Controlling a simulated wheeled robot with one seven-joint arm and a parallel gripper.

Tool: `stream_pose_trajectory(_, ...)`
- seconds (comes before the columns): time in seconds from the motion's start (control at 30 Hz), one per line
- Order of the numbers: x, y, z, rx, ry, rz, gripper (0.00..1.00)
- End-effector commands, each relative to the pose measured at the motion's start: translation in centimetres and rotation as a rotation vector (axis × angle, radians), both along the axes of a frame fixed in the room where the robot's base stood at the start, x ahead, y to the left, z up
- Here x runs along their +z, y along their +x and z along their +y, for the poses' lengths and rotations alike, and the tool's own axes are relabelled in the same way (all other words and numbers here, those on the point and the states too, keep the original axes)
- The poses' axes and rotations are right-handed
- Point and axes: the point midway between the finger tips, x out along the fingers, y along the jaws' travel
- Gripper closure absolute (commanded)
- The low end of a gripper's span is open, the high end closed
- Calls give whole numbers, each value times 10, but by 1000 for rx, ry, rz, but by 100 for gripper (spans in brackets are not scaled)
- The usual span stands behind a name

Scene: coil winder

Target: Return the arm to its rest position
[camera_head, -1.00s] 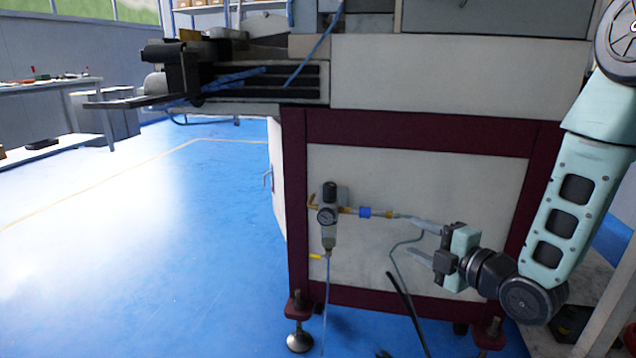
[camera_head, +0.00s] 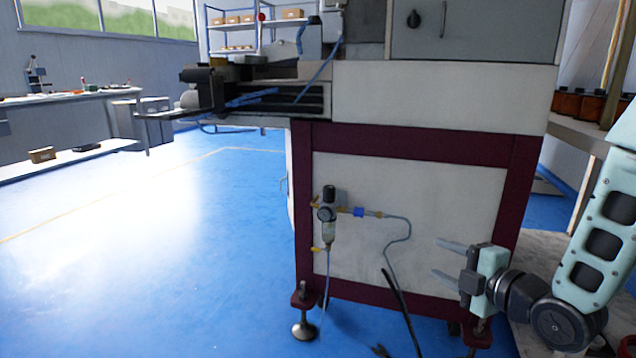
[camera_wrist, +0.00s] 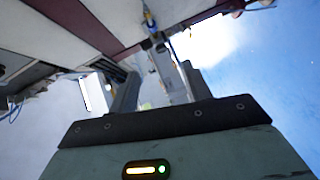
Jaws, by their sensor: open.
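My gripper (camera_head: 447,262) is at the lower right in the head view, in front of the lower panel of the coil winder (camera_head: 415,185). Its two fingers point left and stand apart, with nothing between them. My arm comes down from the right edge. In the wrist view the two fingers of my gripper (camera_wrist: 155,85) also stand apart and empty. The air regulator (camera_head: 327,215) with its gauge and blue fitting is on the machine's panel, left of my gripper and apart from it.
A thin air hose (camera_head: 408,232) and a dark cable (camera_head: 402,305) hang near my gripper. A wooden-legged table (camera_head: 575,130) stands on the right. A workbench (camera_head: 70,98) is far left. The blue floor (camera_head: 190,230) at left is open.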

Motion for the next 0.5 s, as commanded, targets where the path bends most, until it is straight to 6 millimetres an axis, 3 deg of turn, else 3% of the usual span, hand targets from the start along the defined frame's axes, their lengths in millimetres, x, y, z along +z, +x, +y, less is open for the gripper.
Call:
stream_pose_trajectory(0.37, 50, -7, 25, -18, 43, 199, 51)
stream_pose_trajectory(0.5, 84, -16, 40, -45, 72, 331, 51)
